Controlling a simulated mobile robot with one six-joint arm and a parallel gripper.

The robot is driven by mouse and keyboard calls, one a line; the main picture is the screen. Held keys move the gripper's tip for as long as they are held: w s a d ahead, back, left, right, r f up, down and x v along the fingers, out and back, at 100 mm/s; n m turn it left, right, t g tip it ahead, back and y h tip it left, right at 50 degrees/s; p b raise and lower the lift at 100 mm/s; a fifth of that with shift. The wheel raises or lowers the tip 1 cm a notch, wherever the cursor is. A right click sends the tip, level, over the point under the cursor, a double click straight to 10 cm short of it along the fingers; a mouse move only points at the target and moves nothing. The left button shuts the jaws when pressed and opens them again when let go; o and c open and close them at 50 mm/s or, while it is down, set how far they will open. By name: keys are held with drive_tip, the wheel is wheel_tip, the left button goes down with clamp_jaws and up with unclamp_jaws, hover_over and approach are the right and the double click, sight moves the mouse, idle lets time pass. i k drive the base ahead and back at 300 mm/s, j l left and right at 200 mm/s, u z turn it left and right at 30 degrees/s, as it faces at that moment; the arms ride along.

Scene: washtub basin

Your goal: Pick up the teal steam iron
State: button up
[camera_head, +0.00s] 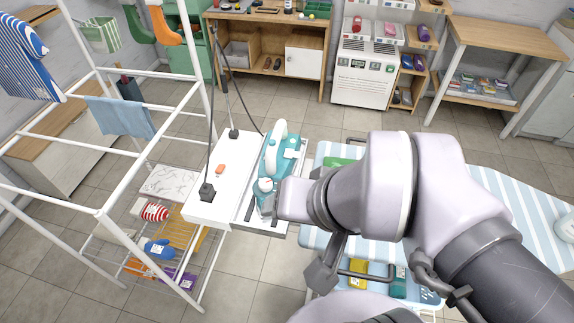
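The teal steam iron (270,170) lies on a metal iron rest (251,222) beside a striped ironing board (480,190). Its white handle (279,140) points away from me, and a white round part shows near its close end. My gripper (270,207) is at the close end of the iron, low over the rest. My arm and the gripper's own body cover the iron's near right side and most of the fingers. I cannot tell whether the fingers touch the iron, or whether they are open or shut.
A white panel with black plugs and cords (222,165) lies left of the iron. A white drying rack (110,200) with hanging cloths stands further left. Green, yellow and teal items lie on or by the board. Wooden shelves and a white appliance (364,78) line the back.

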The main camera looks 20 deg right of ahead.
sight(273, 165)
drive_tip(key=i+j+z, duration=0.15)
drive_tip(key=j, duration=0.3)
drive_tip(key=i+j+z, duration=0.15)
drive_tip(key=j, duration=0.35)
drive_tip(key=i+j+z, duration=0.1)
drive_tip(key=j, duration=0.4)
drive_tip(key=i+j+z, duration=0.15)
drive_tip(key=j, duration=0.4)
